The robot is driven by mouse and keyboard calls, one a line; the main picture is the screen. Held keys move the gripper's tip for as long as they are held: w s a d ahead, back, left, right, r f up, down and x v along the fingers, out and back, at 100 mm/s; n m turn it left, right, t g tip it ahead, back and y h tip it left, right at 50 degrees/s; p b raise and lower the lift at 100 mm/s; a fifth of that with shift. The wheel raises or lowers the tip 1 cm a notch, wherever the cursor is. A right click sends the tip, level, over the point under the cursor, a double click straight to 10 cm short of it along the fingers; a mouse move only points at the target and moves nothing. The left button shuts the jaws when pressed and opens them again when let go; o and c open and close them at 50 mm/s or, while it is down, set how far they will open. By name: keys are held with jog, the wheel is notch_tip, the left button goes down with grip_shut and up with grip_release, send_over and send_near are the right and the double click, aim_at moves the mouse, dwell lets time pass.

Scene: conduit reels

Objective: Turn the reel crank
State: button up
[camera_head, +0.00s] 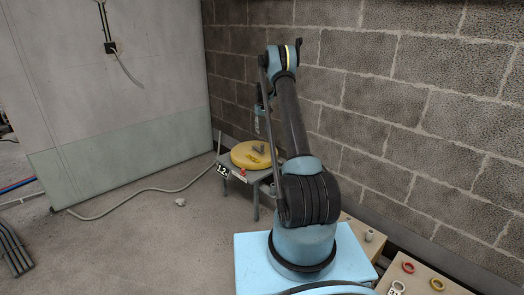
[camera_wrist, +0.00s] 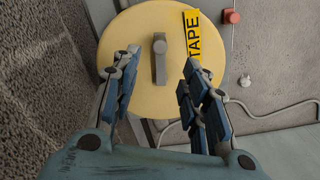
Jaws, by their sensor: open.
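The reel (camera_head: 243,157) is a round yellow disc lying on a small grey stand behind my arm in the head view. In the wrist view the reel (camera_wrist: 142,30) fills the upper middle, with a yellow label reading TAPE (camera_wrist: 192,35). The crank (camera_head: 259,150) is a grey handle on the reel's top. It shows in the wrist view (camera_wrist: 160,60) as a grey bar with a rounded end. My gripper (camera_wrist: 154,75) is open, with its two blue and dark fingers apart on either side of the crank's line. I see no contact with the crank.
A red button (camera_wrist: 231,16) sits beside the reel. The stand (camera_head: 232,170) carries a tag reading 12 (camera_head: 222,170). A pale hose (camera_head: 130,191) runs over the floor. A block wall (camera_head: 420,90) stands close on the right. Low tables with rings (camera_head: 437,284) are at lower right.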

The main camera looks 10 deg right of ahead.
aim_at(262, 144)
notch_tip(262, 144, down, 14)
jog(key=shift+r, duration=0.1)
dwell(0.4)
jog(key=shift+c, duration=0.6)
grip_shut()
jog(key=shift+a, duration=0.1)
